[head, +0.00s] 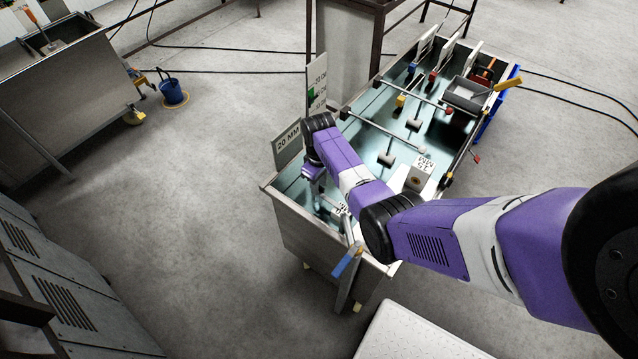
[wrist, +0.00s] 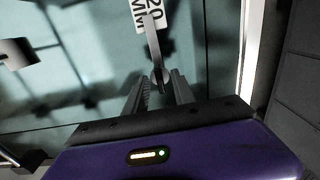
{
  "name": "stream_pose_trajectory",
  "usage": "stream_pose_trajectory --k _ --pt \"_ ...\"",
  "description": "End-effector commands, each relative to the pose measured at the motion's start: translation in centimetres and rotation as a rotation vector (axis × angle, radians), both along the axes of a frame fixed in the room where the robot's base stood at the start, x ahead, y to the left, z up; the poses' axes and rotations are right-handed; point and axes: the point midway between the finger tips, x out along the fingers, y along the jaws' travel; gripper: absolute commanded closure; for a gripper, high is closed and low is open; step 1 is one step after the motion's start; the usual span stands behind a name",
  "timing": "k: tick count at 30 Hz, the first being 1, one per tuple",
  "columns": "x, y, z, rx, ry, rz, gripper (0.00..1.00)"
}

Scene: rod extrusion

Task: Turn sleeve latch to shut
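My gripper (wrist: 159,92) points into the steel tank in the wrist view, its two dark fingers apart. A grey lever (wrist: 154,50) runs down from a white 20 MM label (wrist: 148,14), and its narrow end lies between the fingers. Gaps seem to show on both sides, so the fingers do not look closed on it. I cannot tell for sure that this lever is the sleeve latch. In the head view my gripper (head: 313,174) is at the tank's left end, by the 20 MM sign (head: 288,142); its fingertips and the lever are hidden there.
The long tank (head: 283,220) holds several rods and blocks. A blue-handled lever (head: 347,262) stands at its near corner. A dark post (head: 370,65) rises behind. A blue bucket (head: 172,91) stands on the floor to the left.

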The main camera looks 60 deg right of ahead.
Motion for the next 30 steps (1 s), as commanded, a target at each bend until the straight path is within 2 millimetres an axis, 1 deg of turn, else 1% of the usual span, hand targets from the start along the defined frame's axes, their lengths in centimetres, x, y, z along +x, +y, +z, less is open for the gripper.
stream_pose_trajectory --k 4,7,15,18,21,24,30 --pt "0.0 0.0 0.1 0.0 0.0 -0.001 0.69" --pt "0.1 -0.1 0.9 -0.001 -0.003 -0.001 0.69" --pt "0.0 0.0 5.1 -0.002 -0.003 0.0 0.69" --pt "0.0 0.0 6.4 -0.001 -0.002 0.0 0.69" --pt "0.0 0.0 7.3 0.0 -0.001 0.0 0.69" --pt "0.0 0.0 7.7 0.0 0.0 0.0 0.69" --pt "0.0 0.0 7.8 0.0 0.0 0.0 0.69"
